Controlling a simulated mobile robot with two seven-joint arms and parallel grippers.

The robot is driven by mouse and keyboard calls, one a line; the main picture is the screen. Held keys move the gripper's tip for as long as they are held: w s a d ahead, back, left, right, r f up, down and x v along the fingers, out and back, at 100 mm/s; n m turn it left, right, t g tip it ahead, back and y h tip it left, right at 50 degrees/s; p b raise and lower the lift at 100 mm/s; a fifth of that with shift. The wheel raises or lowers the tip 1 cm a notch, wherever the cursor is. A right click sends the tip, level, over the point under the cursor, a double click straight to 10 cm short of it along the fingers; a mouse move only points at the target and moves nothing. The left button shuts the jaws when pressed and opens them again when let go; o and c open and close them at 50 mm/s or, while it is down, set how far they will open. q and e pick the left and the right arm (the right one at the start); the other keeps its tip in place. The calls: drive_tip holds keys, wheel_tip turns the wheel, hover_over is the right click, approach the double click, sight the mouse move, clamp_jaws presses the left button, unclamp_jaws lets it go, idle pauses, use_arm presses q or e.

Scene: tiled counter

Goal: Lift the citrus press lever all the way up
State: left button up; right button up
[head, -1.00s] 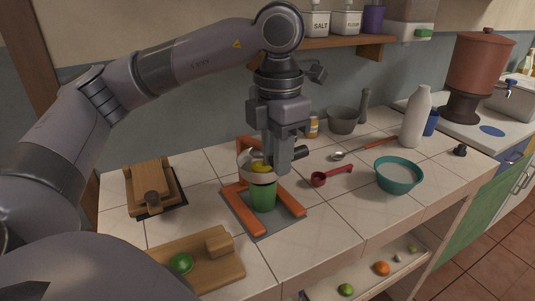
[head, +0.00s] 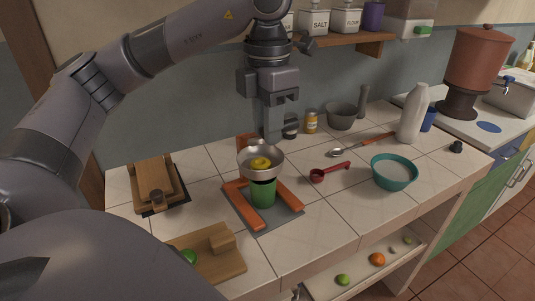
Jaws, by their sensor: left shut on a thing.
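The citrus press has an orange base frame (head: 243,208) on a grey mat. Its metal bowl (head: 262,170) holds a yellow citrus half (head: 260,162), and a green cup (head: 263,192) stands beneath. My left gripper (head: 272,132) points down above and behind the bowl. It is shut on the press lever's dark handle (head: 291,126), which sticks out to the right of the fingers and is raised above the bowl. The fingers hide most of the lever, so its exact angle cannot be told. My right gripper is not in view.
A wooden board (head: 208,258) with a green fruit lies front left, a wooden press (head: 157,184) behind it. Right of the citrus press are a red scoop (head: 318,175), a teal bowl (head: 394,174) and a white bottle (head: 414,115). A shelf (head: 340,40) hangs on the wall behind.

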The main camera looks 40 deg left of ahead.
use_arm(q)
drive_tip(key=shift+w+a+r+p, duration=0.2)
drive_tip(key=shift+a+r+p, duration=0.2)
drive_tip(key=shift+a+r, duration=0.3)
drive_tip(key=shift+r, duration=0.1)
drive_tip(key=a+r, duration=0.1)
drive_tip(key=w+a+r+p, duration=0.1)
drive_tip(key=a, duration=0.1)
drive_tip(key=shift+a+r, duration=0.2)
drive_tip(key=shift+r, duration=0.15)
drive_tip(key=a, duration=0.1)
drive_tip(key=w+a+r, duration=0.1)
drive_tip(key=a, duration=0.2)
drive_tip(key=shift+w+a+r, duration=0.1)
drive_tip(key=shift+w+r, duration=0.1)
drive_tip(key=shift+r, duration=0.1)
